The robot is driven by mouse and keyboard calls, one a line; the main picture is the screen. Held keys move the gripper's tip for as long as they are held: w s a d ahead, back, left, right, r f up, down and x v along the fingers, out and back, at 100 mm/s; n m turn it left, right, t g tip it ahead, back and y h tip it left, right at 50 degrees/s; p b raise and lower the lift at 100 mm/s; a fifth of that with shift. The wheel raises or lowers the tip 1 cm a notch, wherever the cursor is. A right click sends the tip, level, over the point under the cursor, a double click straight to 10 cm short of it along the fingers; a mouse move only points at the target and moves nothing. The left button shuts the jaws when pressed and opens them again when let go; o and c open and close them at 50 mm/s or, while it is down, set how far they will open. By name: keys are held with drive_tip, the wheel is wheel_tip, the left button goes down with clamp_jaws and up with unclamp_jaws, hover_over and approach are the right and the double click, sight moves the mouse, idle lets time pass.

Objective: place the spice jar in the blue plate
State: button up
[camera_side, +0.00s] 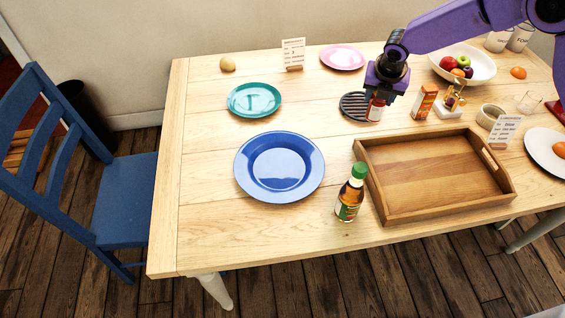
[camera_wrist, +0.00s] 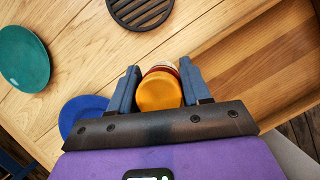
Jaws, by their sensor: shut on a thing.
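The spice jar (camera_side: 375,112) has a red label in the side view. In the wrist view the spice jar (camera_wrist: 160,90) shows its orange lid between the two fingers. My gripper (camera_side: 380,96) is shut on the jar near the black trivet; I cannot tell if the jar's base touches the table. In the wrist view my gripper (camera_wrist: 158,88) has a finger on each side of the jar. The blue plate (camera_side: 279,167) lies empty on the table, left of and nearer than the gripper. Part of the blue plate (camera_wrist: 80,110) shows at lower left in the wrist view.
A wooden tray (camera_side: 430,211) and a green-capped bottle (camera_side: 350,194) stand right of the blue plate. A black trivet (camera_side: 354,106), teal plate (camera_side: 254,99), pink plate (camera_side: 342,57) and orange box (camera_side: 424,101) are nearby. Table between jar and blue plate is clear.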

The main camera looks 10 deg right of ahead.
drive_tip(key=s+a+n+y, duration=0.1)
drive_tip(key=s+a+n, duration=0.2)
drive_tip(key=a, duration=1)
drive_tip(key=n, duration=0.2)
hover_over(292, 173)
drive_tip(key=shift+t+y, duration=0.3)
drive_tip(key=shift+y, duration=0.1)
drive_tip(key=shift+a+f, duration=0.1)
drive_tip(key=shift+f, duration=4.8)
drive_tip(key=shift+f, duration=0.2)
drive_tip(key=o, duration=1.1)
drive_tip(key=shift+o, duration=0.2)
drive_tip(key=shift+r, duration=0.15)
drive_tip(key=v, duration=1.2)
drive_tip(key=shift+r, duration=0.15)
